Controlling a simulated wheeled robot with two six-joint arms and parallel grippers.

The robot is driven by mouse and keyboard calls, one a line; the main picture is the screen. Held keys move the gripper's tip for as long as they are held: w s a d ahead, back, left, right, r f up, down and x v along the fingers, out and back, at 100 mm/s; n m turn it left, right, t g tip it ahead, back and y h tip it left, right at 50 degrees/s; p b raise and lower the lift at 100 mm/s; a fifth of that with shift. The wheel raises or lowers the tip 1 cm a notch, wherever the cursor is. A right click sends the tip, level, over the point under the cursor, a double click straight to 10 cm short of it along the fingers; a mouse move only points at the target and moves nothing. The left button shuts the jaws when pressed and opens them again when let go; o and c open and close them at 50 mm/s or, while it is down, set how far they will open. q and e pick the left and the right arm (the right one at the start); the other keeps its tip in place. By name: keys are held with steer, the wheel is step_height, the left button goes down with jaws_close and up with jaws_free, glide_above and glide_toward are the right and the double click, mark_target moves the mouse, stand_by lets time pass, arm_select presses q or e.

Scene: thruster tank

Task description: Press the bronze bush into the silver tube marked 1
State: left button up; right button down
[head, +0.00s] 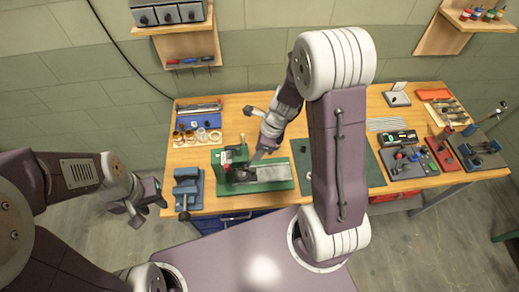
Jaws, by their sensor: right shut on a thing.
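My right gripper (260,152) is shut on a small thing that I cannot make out. It is above the bench, by a green press-like tool (284,185) with a grey bed. Several small bronze and pale rings (189,135) stand on a light strip at the back left; they are too small to tell which is the bronze bush. I cannot pick out the silver tube marked 1 or read any mark. My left gripper (148,214) is empty and open, off the bench's left end and away from the parts.
A blue vise (187,188) stands at the bench's left front corner. A dark green mat (365,165) lies right of the press, partly hidden by my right arm. Tools, red and dark trays (440,152) crowd the right end. A shelf (172,28) hangs on the wall.

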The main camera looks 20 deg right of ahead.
stand_by(0.5)
steer(key=c, duration=1.2)
jaws_free()
steer(key=p+v, duration=0.1)
steer(key=v, duration=0.8)
